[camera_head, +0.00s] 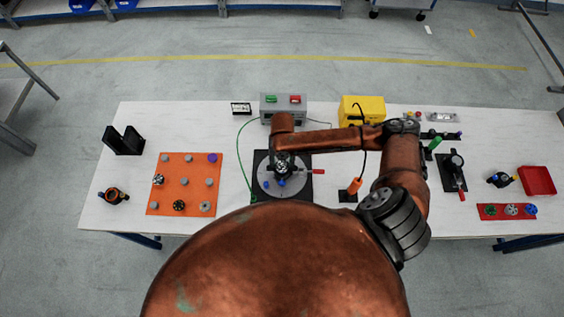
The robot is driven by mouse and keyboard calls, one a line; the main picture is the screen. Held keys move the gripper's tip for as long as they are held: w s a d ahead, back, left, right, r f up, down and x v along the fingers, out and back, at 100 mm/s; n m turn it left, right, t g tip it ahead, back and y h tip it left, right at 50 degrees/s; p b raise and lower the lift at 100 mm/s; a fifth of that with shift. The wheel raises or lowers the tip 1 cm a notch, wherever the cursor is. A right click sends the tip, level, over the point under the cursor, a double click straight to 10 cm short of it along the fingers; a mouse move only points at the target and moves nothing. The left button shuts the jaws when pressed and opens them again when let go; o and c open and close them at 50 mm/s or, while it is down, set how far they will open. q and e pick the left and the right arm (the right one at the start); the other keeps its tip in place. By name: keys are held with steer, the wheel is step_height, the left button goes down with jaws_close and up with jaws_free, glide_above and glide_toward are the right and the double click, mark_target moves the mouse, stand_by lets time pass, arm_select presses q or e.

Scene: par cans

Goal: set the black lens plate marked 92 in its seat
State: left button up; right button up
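My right arm crosses the table from the right. Its gripper (283,167) points down over a round grey plate (299,180) on a black base (259,196) at the table's middle. The fingers are small and partly hidden by the wrist, so I cannot tell whether they are open or hold anything. My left gripper is out of view.
A grey box with green and red buttons (283,107) and a yellow case (362,110) stand at the back. A black upright holder (124,141) is at far left. At right are a black clamp fixture (453,172), a red strip (506,211) and a red tray (537,181).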

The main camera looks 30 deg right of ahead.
steer(key=shift+o, duration=0.2)
stand_by(0.3)
steer(key=o, duration=0.5)
step_height(320, 180, up, 12)
stand_by(0.5)
